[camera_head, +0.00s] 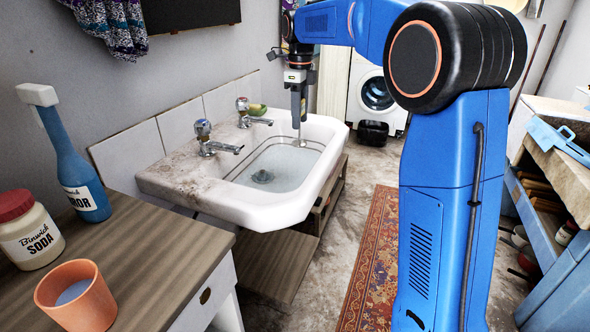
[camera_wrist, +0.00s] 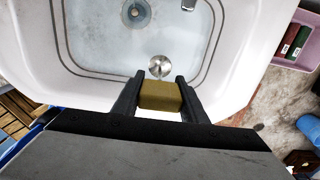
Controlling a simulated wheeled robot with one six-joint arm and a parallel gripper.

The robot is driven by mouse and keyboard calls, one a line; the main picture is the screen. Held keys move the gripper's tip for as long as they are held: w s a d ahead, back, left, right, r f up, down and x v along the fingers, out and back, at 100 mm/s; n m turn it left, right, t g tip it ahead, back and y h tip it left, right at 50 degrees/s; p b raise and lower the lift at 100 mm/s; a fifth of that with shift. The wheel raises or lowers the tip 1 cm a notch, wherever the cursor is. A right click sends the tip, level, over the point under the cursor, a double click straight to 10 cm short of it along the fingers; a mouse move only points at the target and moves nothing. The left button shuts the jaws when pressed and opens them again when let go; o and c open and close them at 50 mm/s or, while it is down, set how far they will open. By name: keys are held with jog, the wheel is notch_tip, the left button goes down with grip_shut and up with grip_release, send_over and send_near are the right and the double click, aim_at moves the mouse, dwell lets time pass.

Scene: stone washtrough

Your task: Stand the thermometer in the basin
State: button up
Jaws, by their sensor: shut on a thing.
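My gripper (camera_head: 298,122) points down over the far end of the white basin (camera_head: 290,212). In the wrist view its two fingers (camera_wrist: 161,95) are shut on a mustard-yellow block-like piece, which I take as the thermometer (camera_wrist: 160,97). A round shiny metal disc (camera_wrist: 160,66) shows just beyond it. In the head view the disc (camera_head: 299,143) lies right under the fingers, inside the basin's far end. It may be the thermometer's lower end; I cannot tell whether it touches the bottom. The rest of the thermometer is hidden by the fingers.
The drain (camera_head: 262,176) lies nearer the camera. A counter (camera_head: 150,262) in front holds a blue bottle (camera_head: 78,168), soda jar (camera_head: 29,230) and orange cup (camera_head: 76,297).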

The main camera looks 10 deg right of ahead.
aim_at(300, 141)
notch_tip(300, 141, down, 10)
jog(key=shift+d+f, duration=0.1)
jog(key=shift+f, duration=0.05)
dwell(0.4)
jog(key=shift+f, duration=0.15)
jog(key=o, duration=1.2)
